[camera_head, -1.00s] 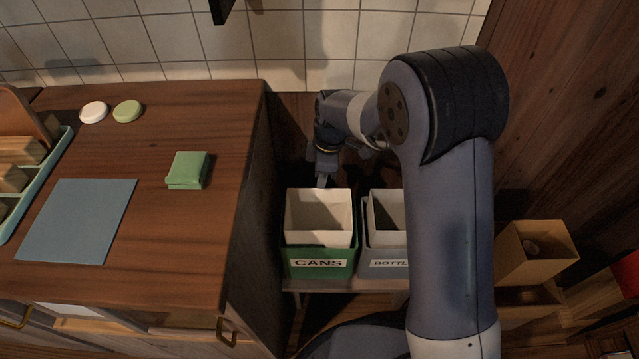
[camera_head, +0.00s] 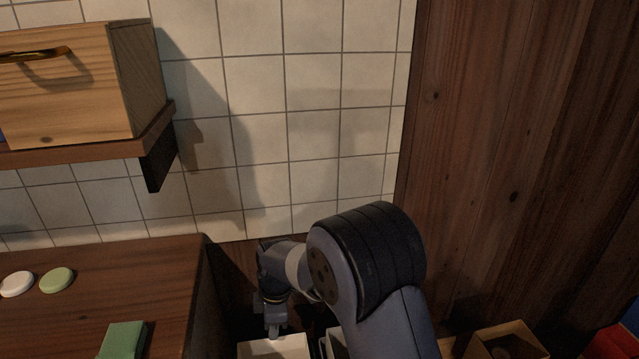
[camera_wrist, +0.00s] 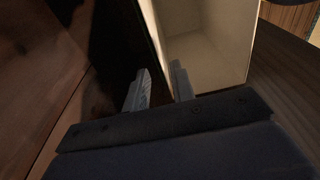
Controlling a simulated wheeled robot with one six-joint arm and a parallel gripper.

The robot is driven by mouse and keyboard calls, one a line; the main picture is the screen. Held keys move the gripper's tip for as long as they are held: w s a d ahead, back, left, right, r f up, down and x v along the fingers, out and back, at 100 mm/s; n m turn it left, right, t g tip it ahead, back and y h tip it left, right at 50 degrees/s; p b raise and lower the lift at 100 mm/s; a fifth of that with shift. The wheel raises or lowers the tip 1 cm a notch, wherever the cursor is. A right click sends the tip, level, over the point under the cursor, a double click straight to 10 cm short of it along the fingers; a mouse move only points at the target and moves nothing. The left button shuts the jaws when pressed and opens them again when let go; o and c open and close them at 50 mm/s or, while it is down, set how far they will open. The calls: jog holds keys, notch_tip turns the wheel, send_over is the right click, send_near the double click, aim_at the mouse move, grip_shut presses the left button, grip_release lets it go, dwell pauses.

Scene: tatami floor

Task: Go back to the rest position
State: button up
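My gripper (camera_head: 275,330) hangs low at the right end of the wooden counter (camera_head: 150,275), pointing down over the bin with the pale liner (camera_head: 272,348). The head view cuts this bin off at its lower edge. In the wrist view my gripper (camera_wrist: 158,84) has its two grey fingers apart, with nothing seen held between them. The pale inside of a bin (camera_wrist: 205,55) lies just beyond the fingers, and its edge runs behind the gap. I cannot tell whether a finger touches it.
A wooden box (camera_head: 75,85) stands on a wall shelf (camera_head: 90,152) at upper left. A green block (camera_head: 124,340), a white disc (camera_head: 17,284) and a green disc (camera_head: 57,280) lie on the counter. A dark wood wall (camera_head: 520,150) is at right, with a cardboard box (camera_head: 505,342) below.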

aim_at(272, 347)
jog(key=f, duration=0.3)
jog(key=f+b, duration=0.1)
jog(key=f, duration=0.2)
jog(key=a+f+b, duration=0.1)
jog(key=f, duration=0.2)
jog(key=shift+s, duration=0.15)
notch_tip(272, 347, up, 4)
jog(key=shift+f+p, duration=0.2)
jog(key=shift+p, duration=0.45)
jog(key=shift+r, duration=0.7)
